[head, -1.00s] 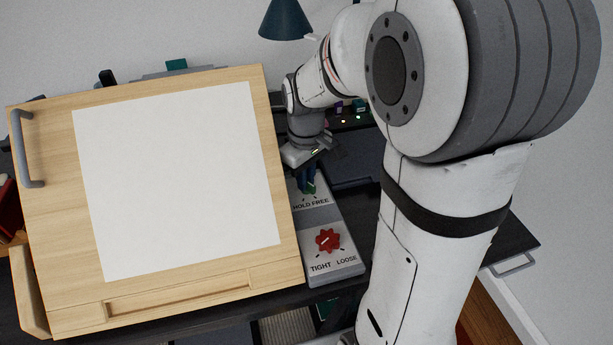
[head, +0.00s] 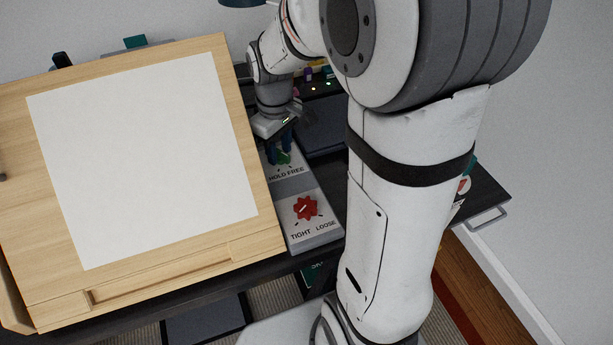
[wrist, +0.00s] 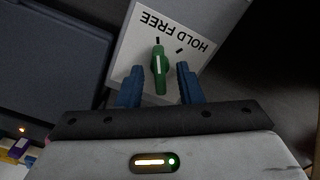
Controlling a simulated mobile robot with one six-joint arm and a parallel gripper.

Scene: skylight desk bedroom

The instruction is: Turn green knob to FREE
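The green knob (wrist: 160,70) sits on a pale panel (wrist: 128,48) printed HOLD FREE. In the wrist view the lettering is upside down, with FREE to the left. The knob's white line points up close to the tick nearer FREE; the other tick, nearer HOLD, lies to its right. My gripper (wrist: 159,84) is open, one blue finger on each side of the knob, with a visible gap on both sides. In the head view my gripper (head: 279,150) is over the knob (head: 284,158), which is partly hidden by the fingers.
A red knob (head: 306,208) marked TIGHT and LOOSE is on the nearer part of the panel. A wooden drawing board (head: 240,145) with white paper (head: 145,160) stands close on the left. A dark flat object (wrist: 55,60) lies beside the panel.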

